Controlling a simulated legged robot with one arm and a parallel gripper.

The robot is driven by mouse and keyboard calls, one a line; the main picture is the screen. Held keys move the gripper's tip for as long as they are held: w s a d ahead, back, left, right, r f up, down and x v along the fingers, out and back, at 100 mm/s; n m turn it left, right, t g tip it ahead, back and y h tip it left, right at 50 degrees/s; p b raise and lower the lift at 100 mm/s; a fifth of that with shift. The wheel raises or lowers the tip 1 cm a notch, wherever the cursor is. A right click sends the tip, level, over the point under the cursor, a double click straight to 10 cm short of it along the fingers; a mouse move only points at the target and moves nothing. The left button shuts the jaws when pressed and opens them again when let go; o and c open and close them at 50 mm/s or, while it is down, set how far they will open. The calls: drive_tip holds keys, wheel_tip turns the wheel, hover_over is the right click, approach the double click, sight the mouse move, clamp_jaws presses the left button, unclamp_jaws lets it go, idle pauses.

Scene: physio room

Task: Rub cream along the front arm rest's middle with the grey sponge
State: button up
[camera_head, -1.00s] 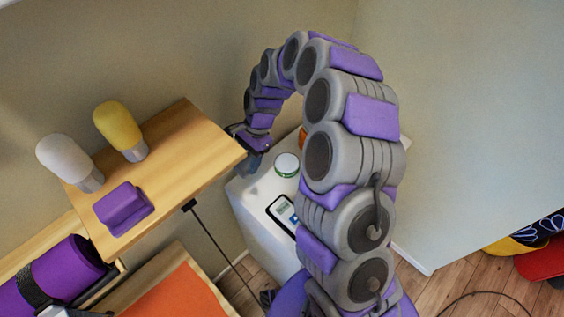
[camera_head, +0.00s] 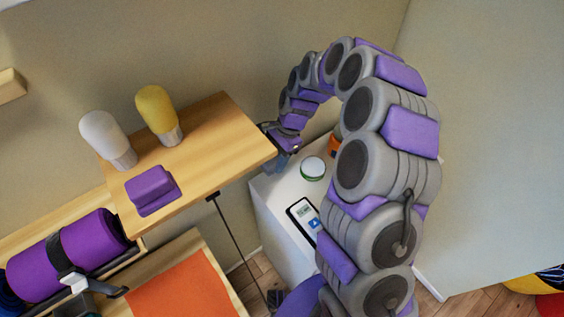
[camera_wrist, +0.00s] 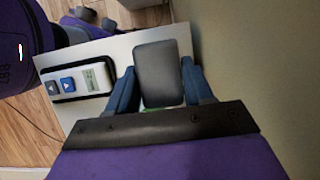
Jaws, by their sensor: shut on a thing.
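The grey sponge (camera_wrist: 162,72) is a dark, rounded pad. In the wrist view it sits between the two blue fingers of my gripper (camera_wrist: 160,85), which is shut on it. In the head view my gripper (camera_head: 281,152) hangs off the right end of the wooden shelf, over the white cabinet; the sponge cannot be made out there. A small round jar with a white top and green rim (camera_head: 312,168) stands on the cabinet, just right of my gripper. A bit of green shows under the sponge in the wrist view. I cannot identify the front arm rest in either view.
The wooden shelf (camera_head: 218,160) holds a white-headed bottle (camera_head: 106,138), a yellow-headed one (camera_head: 158,115) and a purple block (camera_head: 152,188). A device with a screen (camera_head: 303,219) lies on the white cabinet (camera_head: 268,205). A strapped purple roll (camera_head: 85,252) and an orange surface (camera_head: 185,288) are lower left.

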drive_tip(key=w+d, duration=0.4)
drive_tip(key=d, duration=0.9)
drive_tip(key=shift+d+f+b, duration=0.15)
drive_tip(key=shift+f+b, duration=1.85)
drive_tip(key=shift+f, duration=0.6)
drive_tip(key=shift+f, duration=0.45)
drive_tip(key=shift+f+p, duration=0.1)
drive_tip(key=shift+p, duration=0.35)
idle(0.7)
wheel_tip(320, 180, up, 7)
drive_tip(key=p, duration=0.4)
idle(0.6)
idle(0.6)
